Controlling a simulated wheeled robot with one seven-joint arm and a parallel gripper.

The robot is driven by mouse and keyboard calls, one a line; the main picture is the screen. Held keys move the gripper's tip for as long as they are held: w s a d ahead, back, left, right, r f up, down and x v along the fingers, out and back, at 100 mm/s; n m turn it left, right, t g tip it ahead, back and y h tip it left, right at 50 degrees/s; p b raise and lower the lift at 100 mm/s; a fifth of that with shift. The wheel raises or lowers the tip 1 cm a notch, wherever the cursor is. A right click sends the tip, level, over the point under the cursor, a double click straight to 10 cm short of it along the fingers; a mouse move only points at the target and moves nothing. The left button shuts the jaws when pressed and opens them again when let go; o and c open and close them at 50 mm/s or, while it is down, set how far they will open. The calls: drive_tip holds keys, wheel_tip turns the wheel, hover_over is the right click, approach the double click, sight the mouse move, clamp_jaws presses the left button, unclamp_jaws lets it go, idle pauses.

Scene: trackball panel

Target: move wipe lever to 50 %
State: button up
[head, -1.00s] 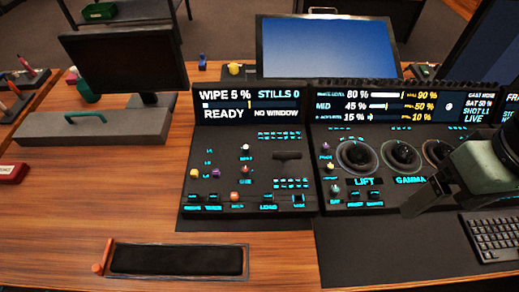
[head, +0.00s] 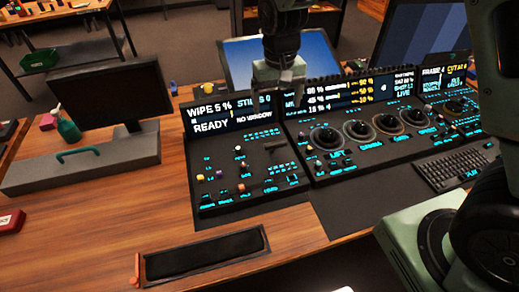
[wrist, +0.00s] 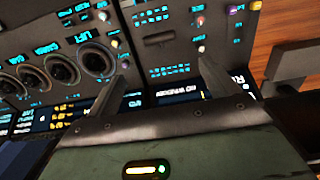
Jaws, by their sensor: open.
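The wipe lever is a small dark handle (head: 275,145) on the left control panel (head: 222,165), whose display reads WIPE 5 % and READY. In the wrist view the lever shows as a dark bar (wrist: 158,40) beyond the fingertips. My gripper (head: 279,90) hangs in front of the displays, above and behind the lever in the head view. In the wrist view its two fingers (wrist: 160,82) stand wide apart with nothing between them. It is apart from the lever.
Coloured knobs (head: 217,175) stand left of the lever. Large trackballs (head: 326,138) lie to its right. A monitor (head: 240,50) stands behind the panel. A padded wrist rest (head: 205,252) and a keyboard (head: 455,170) lie in front.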

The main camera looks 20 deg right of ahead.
sight(275, 146)
wheel_tip(275, 146, down, 17)
drive_tip(key=shift+r+p, duration=0.1)
drive_tip(key=shift+p, duration=0.95)
drive_tip(key=c, duration=1.3)
drive_tip(key=shift+w+r+g, duration=0.25)
drive_tip(key=shift+w+g, duration=0.6)
drive_tip(key=shift+g, duration=0.45)
drive_tip(key=shift+c, duration=0.4)
drive_tip(key=shift+w+r, duration=0.2)
drive_tip(key=shift+w, duration=0.1)
drive_tip(key=shift+o, duration=0.2)
drive_tip(key=shift+w, duration=0.5)
drive_tip(key=shift+w+b, duration=0.1)
drive_tip(key=shift+b, duration=0.2)
drive_tip(key=shift+c, duration=0.2)
